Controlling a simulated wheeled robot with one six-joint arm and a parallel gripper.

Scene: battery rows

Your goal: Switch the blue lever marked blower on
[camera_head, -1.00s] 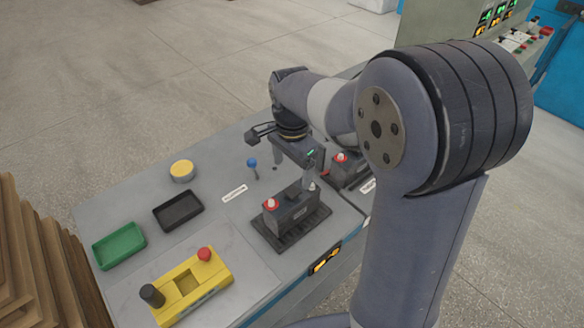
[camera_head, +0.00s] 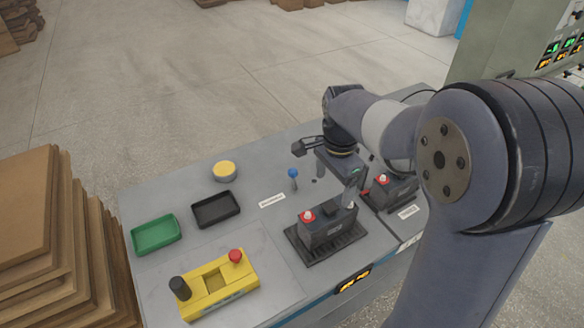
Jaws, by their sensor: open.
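The blue lever (camera_head: 293,174) is a short stick with a blue ball knob. It stands on the grey bench top (camera_head: 262,186), behind a white label (camera_head: 272,200) whose print is too small to read. My gripper (camera_head: 341,183) is open. It hangs from my arm just to the right of the lever, above and behind a dark battery, apart from the lever as far as I can tell. Its fingers are partly hard to make out against the battery.
A dark battery (camera_head: 333,232) with a red terminal sits on a black tray, another (camera_head: 394,190) to its right. A yellow box (camera_head: 216,283), green tray (camera_head: 156,234), black tray (camera_head: 216,208) and yellow round button (camera_head: 224,171) stand left. Cardboard stacks (camera_head: 45,240) lie left.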

